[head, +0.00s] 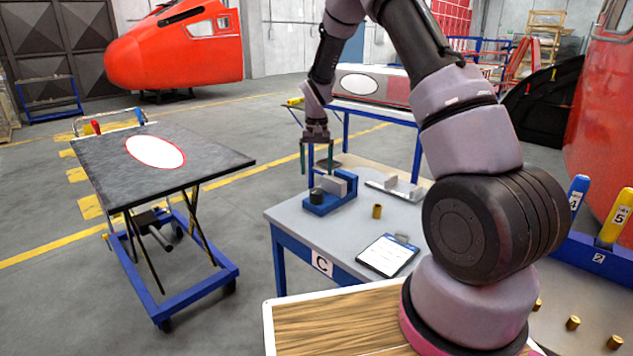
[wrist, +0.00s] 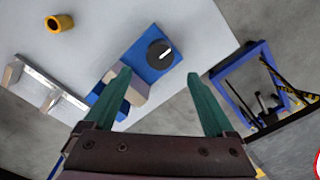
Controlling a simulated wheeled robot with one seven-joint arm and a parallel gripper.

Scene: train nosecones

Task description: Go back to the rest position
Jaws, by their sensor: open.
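My gripper (head: 317,168) hangs from my raised arm, pointing down, above the far left part of the grey table marked C (head: 300,218). Its two green fingers are spread apart with nothing between them, as the wrist view (wrist: 158,76) also shows. A blue fixture (head: 318,208) with a grey block and a round black part (head: 316,195) sits on the table below the gripper. The fixture (wrist: 140,48) also shows in the wrist view, beyond the fingers. The gripper appears clear of it.
A brass bushing (head: 377,212), a clipboard (head: 388,255) and a grey bracket (head: 397,187) lie on the table. A blue lift cart carrying a dark panel (head: 205,160) stands left, across open floor. Another blue-legged table (head: 375,112) stands behind. Numbered tools (head: 613,218) stand at right.

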